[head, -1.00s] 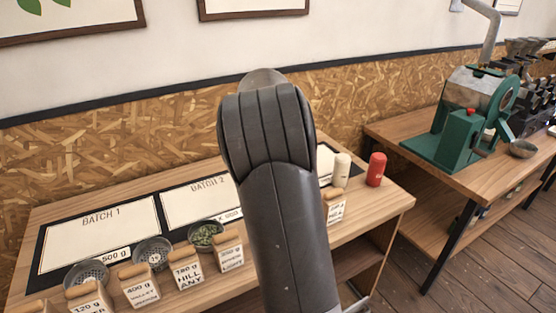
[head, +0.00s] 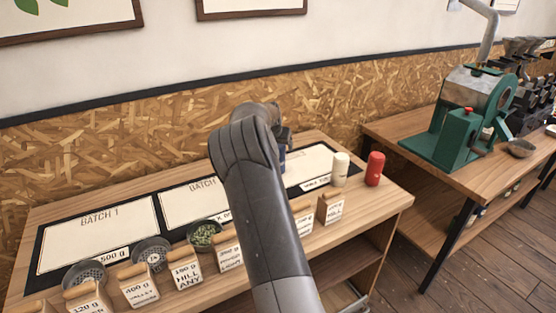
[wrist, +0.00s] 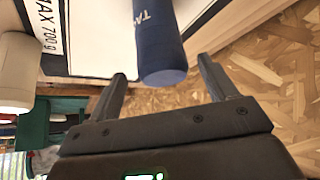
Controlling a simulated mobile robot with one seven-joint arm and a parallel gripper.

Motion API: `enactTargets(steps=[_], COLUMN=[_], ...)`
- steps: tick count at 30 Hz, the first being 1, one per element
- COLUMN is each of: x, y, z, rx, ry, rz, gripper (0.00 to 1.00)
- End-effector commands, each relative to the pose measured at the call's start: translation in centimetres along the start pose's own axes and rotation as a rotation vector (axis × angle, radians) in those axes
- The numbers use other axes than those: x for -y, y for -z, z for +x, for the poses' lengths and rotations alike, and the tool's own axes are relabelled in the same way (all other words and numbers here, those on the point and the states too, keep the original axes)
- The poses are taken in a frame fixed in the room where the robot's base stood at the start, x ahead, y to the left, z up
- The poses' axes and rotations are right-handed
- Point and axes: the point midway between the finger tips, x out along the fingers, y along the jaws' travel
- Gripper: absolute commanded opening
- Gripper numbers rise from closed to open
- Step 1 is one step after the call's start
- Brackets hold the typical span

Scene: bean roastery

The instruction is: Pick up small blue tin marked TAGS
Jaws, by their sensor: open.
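The small blue tin (wrist: 160,45) is in the wrist view, with white letters starting "TA" on its side; the rest of the label is cut off. My gripper (wrist: 162,68) is open, with one finger on each side of the tin's near end. I see no clear grip on it, and I cannot tell if either finger touches it. In the head view my arm hides most of the tin and my gripper; a small blue patch (head: 283,157) shows just right of the arm, over the third batch mat.
A white canister (head: 340,169) and a red canister (head: 375,168) stand at the right end of the table (head: 389,201). Several labelled bean bags (head: 188,271) and bowls line the front edge. The chipboard wall (head: 100,155) is close behind. A green machine (head: 462,125) stands on another table.

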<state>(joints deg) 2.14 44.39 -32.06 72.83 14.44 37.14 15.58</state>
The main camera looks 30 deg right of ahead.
Motion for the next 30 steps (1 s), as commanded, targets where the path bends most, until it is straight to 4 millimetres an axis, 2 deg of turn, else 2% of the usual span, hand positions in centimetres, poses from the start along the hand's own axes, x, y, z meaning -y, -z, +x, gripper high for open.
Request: enactTargets(steps=[9, 13, 20, 30], x=[0.3, 0.3, 0.3, 0.3], y=[0.0, 0.0, 0.0, 0.0], z=[4.1, 4.9, 4.9, 4.9], rx=[0.002, 0.001, 0.001, 0.001], ry=[-0.001, 0.000, 0.000, 0.000], rz=[0.001, 0.000, 0.000, 0.000], gripper=[0.78, 0.78, 0.78, 0.50])
